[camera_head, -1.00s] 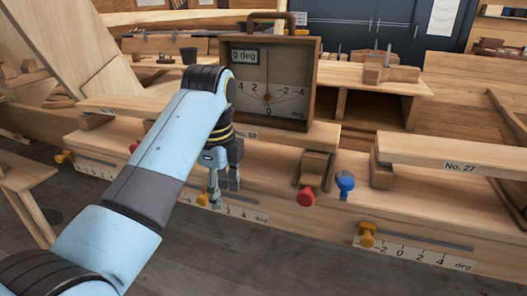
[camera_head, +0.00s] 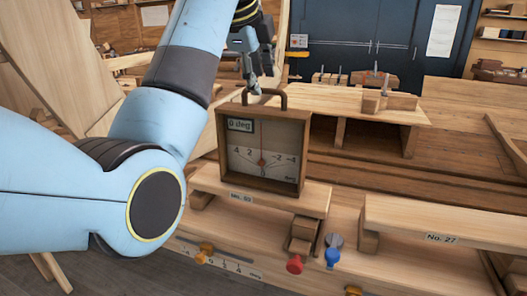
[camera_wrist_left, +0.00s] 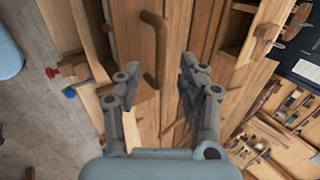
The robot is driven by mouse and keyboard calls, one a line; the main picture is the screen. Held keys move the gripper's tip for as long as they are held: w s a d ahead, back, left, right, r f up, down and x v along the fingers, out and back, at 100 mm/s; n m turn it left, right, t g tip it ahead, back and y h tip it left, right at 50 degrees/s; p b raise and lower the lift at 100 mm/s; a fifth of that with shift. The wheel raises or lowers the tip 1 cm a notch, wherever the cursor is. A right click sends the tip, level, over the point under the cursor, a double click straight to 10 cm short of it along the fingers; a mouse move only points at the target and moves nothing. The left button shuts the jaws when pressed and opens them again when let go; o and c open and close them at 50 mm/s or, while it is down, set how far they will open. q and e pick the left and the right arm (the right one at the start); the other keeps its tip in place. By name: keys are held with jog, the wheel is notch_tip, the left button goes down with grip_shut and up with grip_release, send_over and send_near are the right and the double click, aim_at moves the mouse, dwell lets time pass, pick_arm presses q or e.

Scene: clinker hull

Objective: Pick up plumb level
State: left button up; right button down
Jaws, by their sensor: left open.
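The plumb level (camera_head: 262,142) is a wooden box with a white dial, a needle and a "0 deg" label. It stands upright on a pale plank (camera_head: 315,196) and has a brown handle (camera_head: 283,98) on top. My left gripper (camera_head: 253,88) is at the handle, just above the box top. In the left wrist view the open fingers (camera_wrist_left: 158,70) are on either side of the handle (camera_wrist_left: 156,50), with visible gaps. In the head view the gripper partly hides the handle's left part. My right gripper is not in view.
A second plank (camera_head: 445,222) marked No. 27 lies at the right. Red (camera_head: 294,264) and blue (camera_head: 332,255) knobs and a scale (camera_head: 225,258) are on the front. A shelf top with wooden blocks (camera_head: 390,101) stands behind. Blue cabinets (camera_head: 365,40) are at the back.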

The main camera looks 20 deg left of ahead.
aim_at(265, 91)
pick_arm(q)
jog(key=p+x, duration=0.1)
jog(key=x, duration=0.1)
jog(key=p+x, duration=0.1)
jog(key=x, duration=0.1)
jog(key=shift+w+d+f, duration=0.2)
jog(key=shift+d, duration=0.05)
jog(key=shift+f, duration=0.15)
grip_shut()
